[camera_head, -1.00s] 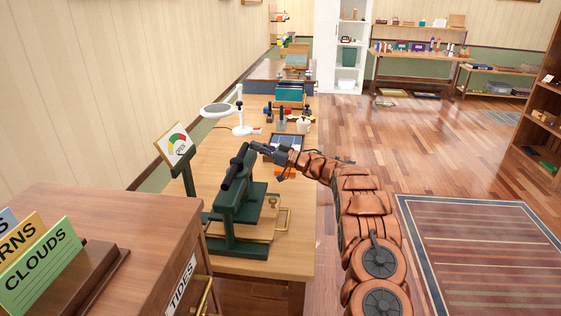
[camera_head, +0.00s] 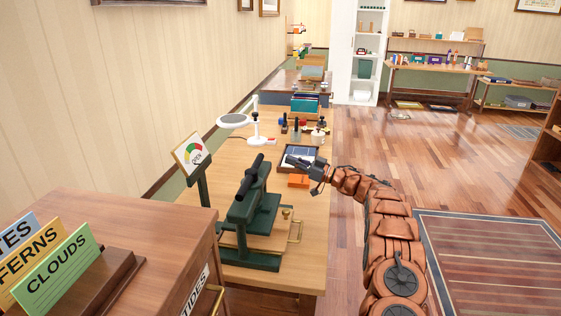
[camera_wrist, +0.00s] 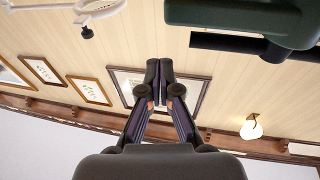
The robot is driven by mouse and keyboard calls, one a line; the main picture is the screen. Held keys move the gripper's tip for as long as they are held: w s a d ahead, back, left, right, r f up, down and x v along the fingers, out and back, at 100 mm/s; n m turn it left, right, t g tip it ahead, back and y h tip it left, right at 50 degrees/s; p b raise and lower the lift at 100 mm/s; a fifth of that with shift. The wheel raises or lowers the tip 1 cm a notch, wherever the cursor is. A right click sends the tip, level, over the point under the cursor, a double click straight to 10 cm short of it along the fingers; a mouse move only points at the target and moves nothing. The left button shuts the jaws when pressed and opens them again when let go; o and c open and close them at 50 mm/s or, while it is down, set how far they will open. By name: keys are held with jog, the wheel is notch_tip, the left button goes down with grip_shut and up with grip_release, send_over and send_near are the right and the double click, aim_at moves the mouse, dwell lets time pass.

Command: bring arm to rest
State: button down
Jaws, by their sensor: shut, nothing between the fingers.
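My gripper (camera_head: 308,166) is above the wooden bench (camera_head: 223,148), to the right of the dark green press (camera_head: 249,217). In the wrist view my gripper's fingertips (camera_wrist: 159,75) are together with nothing between them. The press's black handle bar (camera_head: 250,178) stands apart from my gripper to its left. My copper-coloured arm reaches up from the lower right along the bench's right side.
A gauge sign (camera_head: 193,154), a white lamp (camera_head: 233,120), a framed tray (camera_head: 298,152) and an orange block (camera_head: 298,181) are on or by the bench. A wooden cabinet (camera_head: 110,215) with cards (camera_head: 58,270) is near left. Floor (camera_head: 430,160) to the right is clear.

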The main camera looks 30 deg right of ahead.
jog(key=s+d+f+b, duration=0.1)
jog(key=s+d, duration=0.1)
jog(key=d, duration=0.3)
jog(key=shift+s+d+f, duration=0.2)
jog(key=shift+s+d, duration=0.15)
jog(key=shift+d, duration=0.05)
jog(key=shift+r, duration=0.1)
jog(key=w+r+m+t+h, duration=0.2)
jog(key=w+r+m+h, duration=0.2)
jog(key=r+h, duration=0.4)
jog(key=w+r+m+t+h, duration=0.3)
jog(key=w+r+m+h, duration=0.15)
jog(key=r, duration=0.55)
jog(key=s+a+f+g, duration=0.6)
jog(key=s+a, duration=0.5)
jog(key=s, duration=1.1)
jog(key=s+a+f+g+h+p, duration=0.1)
jog(key=s+a+f+g, duration=0.5)
jog(key=s, duration=1.5)
jog(key=s+a+f+g, duration=0.6)
jog(key=s+a+g, duration=0.3)
jog(key=s+a, duration=0.7)
jog(key=s, duration=0.6)
jog(key=shift+s+g, duration=0.3)
jog(key=shift+s, duration=0.05)
